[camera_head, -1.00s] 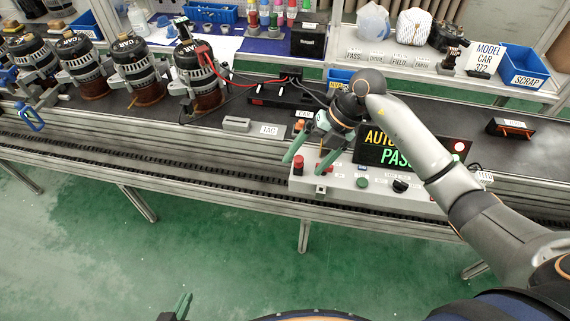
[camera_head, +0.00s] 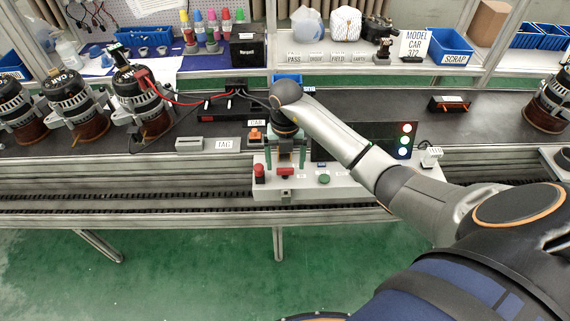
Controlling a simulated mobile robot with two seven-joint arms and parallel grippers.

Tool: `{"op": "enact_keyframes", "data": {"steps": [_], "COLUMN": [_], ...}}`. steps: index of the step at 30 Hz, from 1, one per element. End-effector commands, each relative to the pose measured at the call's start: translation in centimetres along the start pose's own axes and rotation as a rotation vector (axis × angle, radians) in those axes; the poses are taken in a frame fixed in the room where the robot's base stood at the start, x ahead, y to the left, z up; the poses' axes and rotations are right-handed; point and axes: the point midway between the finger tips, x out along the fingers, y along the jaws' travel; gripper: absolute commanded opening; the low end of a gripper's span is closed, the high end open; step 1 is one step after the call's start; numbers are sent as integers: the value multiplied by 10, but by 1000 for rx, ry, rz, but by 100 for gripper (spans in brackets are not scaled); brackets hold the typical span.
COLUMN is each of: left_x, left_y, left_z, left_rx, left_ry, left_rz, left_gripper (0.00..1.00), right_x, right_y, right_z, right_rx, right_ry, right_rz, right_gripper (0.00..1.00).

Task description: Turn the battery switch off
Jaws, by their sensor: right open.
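A light grey control panel (camera_head: 345,190) sits at the front edge of the bench. It has a red mushroom button (camera_head: 259,171), a red switch handle (camera_head: 285,171) to its right and a green button (camera_head: 324,179). I cannot read which control is labelled as the battery switch. My right gripper (camera_head: 285,157) points down over the panel's left part, its green fingers open and apart. The red handle shows just below and between the fingertips; I cannot tell whether they touch it. My left gripper is not in view.
An orange-topped piece (camera_head: 255,136) stands behind the panel by the CAR label. A dark display (camera_head: 380,136) with red, white and green lamps (camera_head: 404,141) is partly hidden by my right arm. Alternators (camera_head: 140,98) with cables stand to the left.

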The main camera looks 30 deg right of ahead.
Motion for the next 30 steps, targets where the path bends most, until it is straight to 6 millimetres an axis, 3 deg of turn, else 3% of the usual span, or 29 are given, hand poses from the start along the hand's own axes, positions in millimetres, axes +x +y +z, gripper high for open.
{"op": "enact_keyframes", "data": {"steps": [6,14,30], "left_x": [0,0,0], "left_y": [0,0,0], "left_z": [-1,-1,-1], "left_rx": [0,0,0], "left_ry": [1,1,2], "left_rz": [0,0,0], "left_gripper": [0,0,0], "right_x": [17,18,18], "right_y": [0,0,0], "right_z": [0,0,0], "right_rx": [0,-1,-1], "right_ry": [1,0,-1], "right_rz": [1,2,1], "right_gripper": [90,90,32]}}
